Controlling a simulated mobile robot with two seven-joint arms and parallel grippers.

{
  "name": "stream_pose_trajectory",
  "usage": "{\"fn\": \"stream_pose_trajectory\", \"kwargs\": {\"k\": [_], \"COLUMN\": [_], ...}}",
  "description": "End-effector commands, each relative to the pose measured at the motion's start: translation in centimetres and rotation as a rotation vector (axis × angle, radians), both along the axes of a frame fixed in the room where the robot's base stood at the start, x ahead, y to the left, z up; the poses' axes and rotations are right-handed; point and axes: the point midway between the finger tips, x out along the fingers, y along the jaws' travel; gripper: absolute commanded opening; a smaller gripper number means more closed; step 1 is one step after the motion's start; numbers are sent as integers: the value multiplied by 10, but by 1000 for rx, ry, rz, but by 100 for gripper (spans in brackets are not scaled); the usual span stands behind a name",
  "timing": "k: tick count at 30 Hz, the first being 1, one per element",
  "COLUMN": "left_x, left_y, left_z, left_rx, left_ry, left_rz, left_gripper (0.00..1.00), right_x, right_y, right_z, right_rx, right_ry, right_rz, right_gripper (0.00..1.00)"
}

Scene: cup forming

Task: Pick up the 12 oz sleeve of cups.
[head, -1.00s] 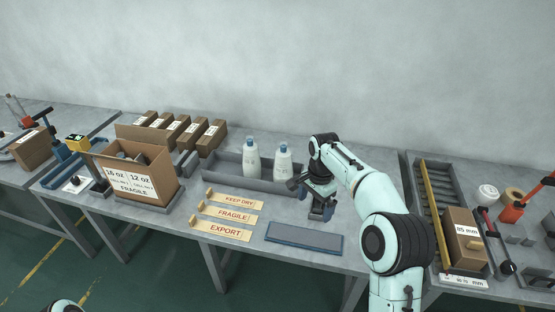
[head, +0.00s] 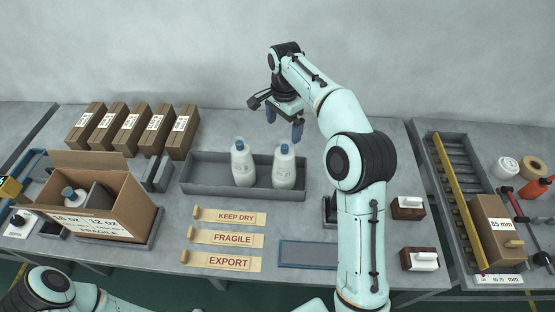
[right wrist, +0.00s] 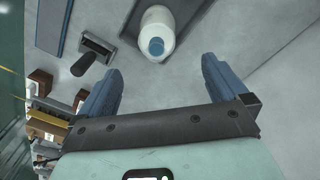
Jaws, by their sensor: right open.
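Two white sleeve-like containers with blue tops stand in a long grey tray (head: 215,190), a left one (head: 243,165) and a right one (head: 284,167). No size label is readable on either, so I cannot tell which is 12 oz. My right gripper (head: 284,124) is open and empty, raised near the tray's back right. In the right wrist view one white container (right wrist: 157,32) lies beyond the open fingers (right wrist: 161,66), apart from them. My left gripper is out of view.
Brown boxes (head: 131,128) stand in a row behind the carton. Wooden label strips (head: 225,238) and a blue-grey pad (head: 307,255) lie in front of the tray. A black-handled tool (right wrist: 93,56) stands on the table. A roller rack (head: 470,200) is at right.

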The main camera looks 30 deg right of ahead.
Motion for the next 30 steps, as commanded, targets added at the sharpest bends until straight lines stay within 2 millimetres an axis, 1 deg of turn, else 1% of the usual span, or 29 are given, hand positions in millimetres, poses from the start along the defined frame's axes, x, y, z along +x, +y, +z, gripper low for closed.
{"fn": "stream_pose_trajectory", "kwargs": {"k": [1,6,9,12,17,24,27,30], "left_x": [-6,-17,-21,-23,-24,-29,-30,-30], "left_y": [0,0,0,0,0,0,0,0], "left_z": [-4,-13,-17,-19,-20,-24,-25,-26], "left_rx": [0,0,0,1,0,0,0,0], "left_ry": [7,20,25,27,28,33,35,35], "left_rz": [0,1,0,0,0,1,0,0], "left_gripper": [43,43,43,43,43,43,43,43], "right_x": [-2,-3,-3,-2,-1,-1,0,0], "right_y": [0,-1,0,0,-1,-3,-3,-3], "right_z": [-11,-47,-64,-74,-82,-117,-127,-130], "right_rx": [0,0,0,0,0,1,0,0], "right_ry": [7,10,9,5,4,5,4,2], "right_rz": [0,0,1,0,0,0,1,1], "right_gripper": [100,100,100,100,100,100,100,100]}}
